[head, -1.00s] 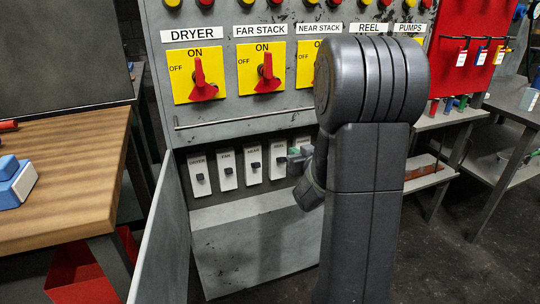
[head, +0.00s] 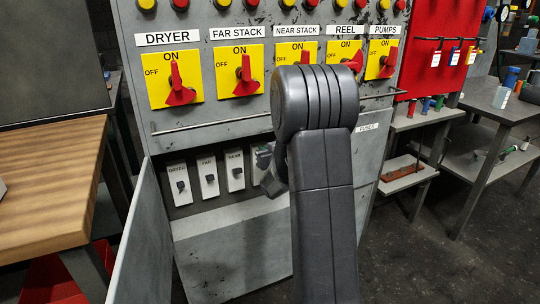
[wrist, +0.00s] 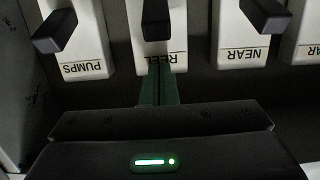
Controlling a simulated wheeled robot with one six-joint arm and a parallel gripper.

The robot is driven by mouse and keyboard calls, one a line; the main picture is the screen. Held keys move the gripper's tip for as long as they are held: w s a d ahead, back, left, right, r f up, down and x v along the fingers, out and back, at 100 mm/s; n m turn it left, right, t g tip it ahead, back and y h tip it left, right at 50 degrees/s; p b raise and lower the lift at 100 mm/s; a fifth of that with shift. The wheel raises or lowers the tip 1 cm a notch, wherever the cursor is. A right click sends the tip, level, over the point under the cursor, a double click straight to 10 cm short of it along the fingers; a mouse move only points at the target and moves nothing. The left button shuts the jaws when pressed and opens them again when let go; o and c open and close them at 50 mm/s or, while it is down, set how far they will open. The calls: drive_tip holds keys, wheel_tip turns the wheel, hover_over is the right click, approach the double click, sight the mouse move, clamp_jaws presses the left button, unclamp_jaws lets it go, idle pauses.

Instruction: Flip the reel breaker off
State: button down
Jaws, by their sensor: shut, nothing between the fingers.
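The reel breaker (wrist: 178,30) is a white plate with a dark lever (wrist: 156,20), seen upside down in the wrist view. Its REEL label is partly covered by my fingertips. My gripper (wrist: 161,70) is shut and empty, its green fingers pointing at the label end of the plate, in line with the lever.
The near breaker (wrist: 241,32) and pumps breaker (wrist: 75,35) flank it closely. In the head view the dryer breaker (head: 179,184) and far breaker (head: 209,178) stand further left. An open panel door (head: 143,235) juts out at left. A rail (head: 210,126) runs above the row.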

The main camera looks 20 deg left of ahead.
drive_tip(key=shift+s+d+f+b, duration=0.1)
drive_tip(key=shift+s+d+f, duration=0.15)
drive_tip(key=shift+f, duration=0.2)
drive_tip(key=shift+s+d+f+b, duration=0.1)
drive_tip(key=shift+d+f+b, duration=0.1)
drive_tip(key=shift+f, duration=0.2)
drive_tip(key=shift+s+d+f+b, duration=0.1)
drive_tip(key=shift+s+d+f, duration=0.15)
drive_tip(key=shift+f, duration=0.2)
